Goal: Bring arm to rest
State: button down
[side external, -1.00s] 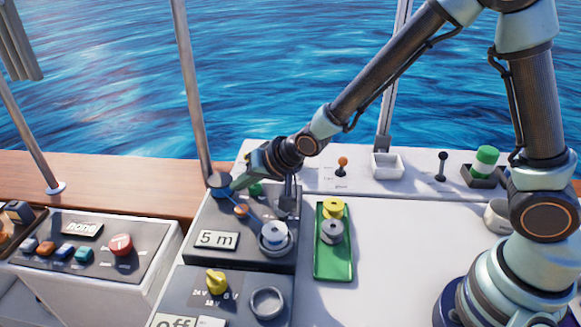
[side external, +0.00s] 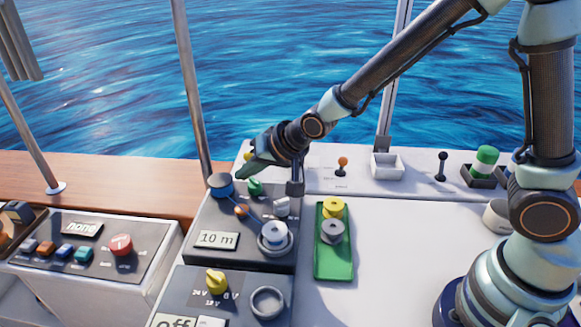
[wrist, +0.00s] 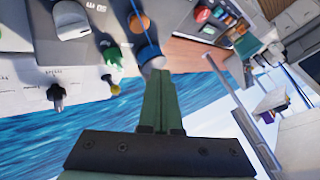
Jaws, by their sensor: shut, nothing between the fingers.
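My gripper (side external: 243,172) has its green fingers together with nothing between them. It hangs above the far edge of the dark panel (side external: 222,256) with the "10 m" display (side external: 217,240). In the wrist view my gripper's fingers (wrist: 158,82) lie side by side and point toward the blue knob (wrist: 147,52). In the side view the blue knob (side external: 220,186) and a green knob (side external: 255,187) sit below the fingers, apparently clear of them. My arm reaches across from the right.
A green tray (side external: 334,268) holds a yellow and a grey spool. An orange-topped lever (side external: 342,163), a white open box (side external: 387,165) and a black lever (side external: 442,166) stand along the back. A metal post (side external: 190,90) rises behind my gripper. White deck right of the tray is clear.

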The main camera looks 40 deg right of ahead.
jog(key=s+d+r+n+g+h, duration=0.1)
jog(key=s+d+r+n, duration=0.1)
jog(key=s+d+r, duration=0.3)
jog(key=s+d+r+n+g+h, duration=0.1)
jog(key=s+d+r+n+h, duration=0.1)
jog(key=s+d+r, duration=0.4)
jog(key=s+d, duration=0.5)
jog(key=s, duration=0.2)
jog(key=shift+s+d+r+n+g, duration=0.15)
jog(key=shift+d+n+g, duration=0.15)
jog(key=shift+g, duration=0.1)
